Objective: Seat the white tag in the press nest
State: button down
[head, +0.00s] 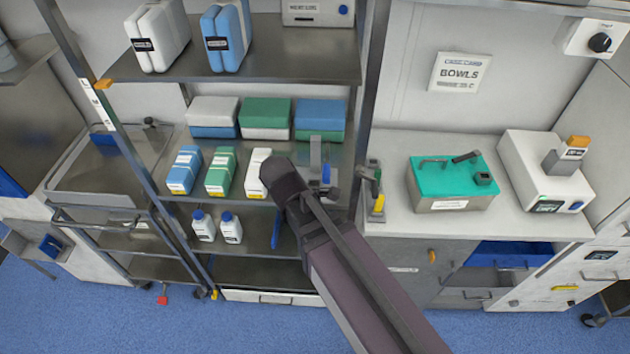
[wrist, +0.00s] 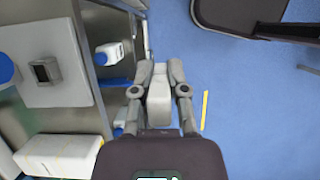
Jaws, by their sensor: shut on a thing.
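In the wrist view my gripper (wrist: 158,74) is shut on a pale, off-white block, which I take to be the white tag (wrist: 158,100). The block sits between the two grey fingers, above blue floor beside the shelving. In the head view my dark arm crosses the lower middle, and I cannot make out the fingers or the tag. A white machine with a grey head and orange top (head: 545,165) stands on the right counter; it may be the press, but I cannot tell. No nest can be clearly identified.
The metal shelving holds several boxes, white bottles with blue caps (head: 231,230) and a white box (head: 258,172). A teal-topped case (head: 453,182) stands on the right counter.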

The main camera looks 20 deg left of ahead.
send_over(320, 184)
jog(key=s, duration=0.1)
jog(key=shift+s+a, duration=0.2)
jog(key=shift+a, duration=0.2)
jog(key=shift+w+a, duration=0.15)
jog(key=shift+w, duration=0.3)
jog(key=shift+w+f, duration=0.2)
jog(key=shift+f+b, duration=1.55)
jog(key=shift+b, duration=0.2)
jog(key=shift+f, duration=0.15)
jog(key=c, duration=0.7)
grip_release()
jog(key=shift+o, duration=0.2)
